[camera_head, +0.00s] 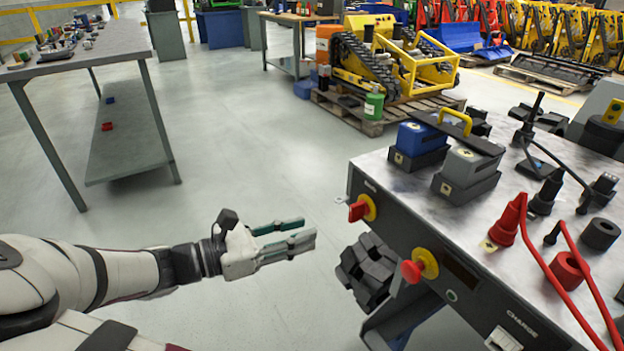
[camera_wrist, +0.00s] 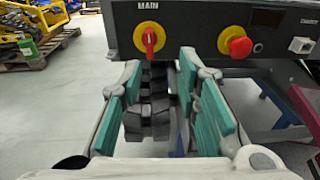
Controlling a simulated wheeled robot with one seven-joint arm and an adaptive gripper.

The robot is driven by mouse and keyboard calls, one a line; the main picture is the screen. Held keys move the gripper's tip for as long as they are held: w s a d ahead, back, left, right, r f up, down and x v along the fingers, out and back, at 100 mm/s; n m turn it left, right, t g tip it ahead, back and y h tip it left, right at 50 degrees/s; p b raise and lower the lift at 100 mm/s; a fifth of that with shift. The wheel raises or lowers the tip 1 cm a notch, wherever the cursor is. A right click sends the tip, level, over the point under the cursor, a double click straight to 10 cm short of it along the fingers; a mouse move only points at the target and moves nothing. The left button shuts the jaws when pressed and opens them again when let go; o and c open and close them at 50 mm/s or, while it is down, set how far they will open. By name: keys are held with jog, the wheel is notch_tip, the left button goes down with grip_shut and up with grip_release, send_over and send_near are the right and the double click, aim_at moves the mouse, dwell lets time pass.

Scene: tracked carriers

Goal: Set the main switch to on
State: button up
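The main switch (camera_wrist: 150,40) is a red rotary handle on a yellow round plate, under the label MAIN on the dark front panel (camera_wrist: 195,22). In the wrist view its handle stands about upright. The switch also shows in the head view (camera_head: 359,210), near the panel's left end. My gripper (camera_head: 302,232) is open and empty, in front of the panel and left of the switch in the head view. In the wrist view its teal-padded fingers (camera_wrist: 160,100) stand apart below the switch, not touching it.
A red mushroom button (camera_wrist: 240,46) on a yellow plate sits right of the switch. Black blocks (camera_head: 368,268) show below the panel. The bench top (camera_head: 400,190) holds battery blocks, red cables and black connectors. A grey table (camera_head: 100,48) stands far left; the floor between is clear.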

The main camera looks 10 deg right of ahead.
aim_at(350, 211)
jog(key=shift+n+t+h, duration=0.4)
jog(key=shift+n+t, duration=0.1)
jog(key=shift+t, duration=0.2)
jog(key=b+x, duration=0.2)
jog(key=x, duration=0.2)
jog(key=b+x, duration=0.2)
jog(key=x, duration=0.2)
jog(key=w+f+b+x, duration=0.1)
jog(key=x, duration=0.3)
jog(key=shift+f+b, duration=0.1)
jog(key=shift+b, duration=0.3)
grip_shut()
